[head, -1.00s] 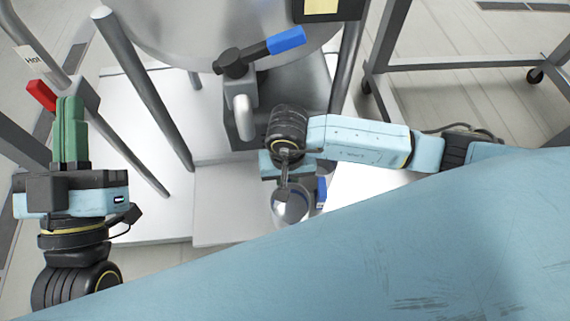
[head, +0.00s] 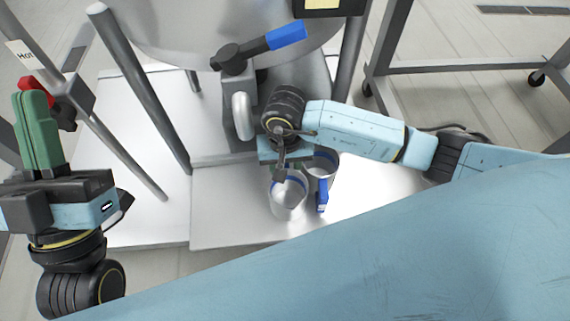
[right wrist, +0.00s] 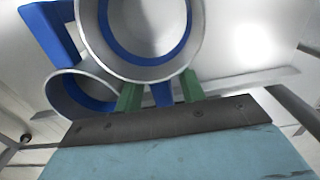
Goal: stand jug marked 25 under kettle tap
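The kettle (head: 200,30) is a large steel vessel on legs. Its tap (head: 240,110) has a blue-tipped lever and a pale spout pointing down. Two steel jugs with blue bands stand close together below and right of the spout: a front jug (head: 289,200) and a rear jug (head: 325,162). No number is readable on either. My right gripper (right wrist: 160,95) is at the nearer jug (right wrist: 140,66), its green fingers either side of the blue handle with small gaps. My left gripper (head: 38,130) is shut and empty, far left.
A pipe labelled Hot with a red lever (head: 36,92) stands beside my left gripper. A pale platform (head: 225,220) lies under the kettle, bare left of the jugs. Kettle legs (head: 140,90) and a dark frame (head: 460,67) at right limit room.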

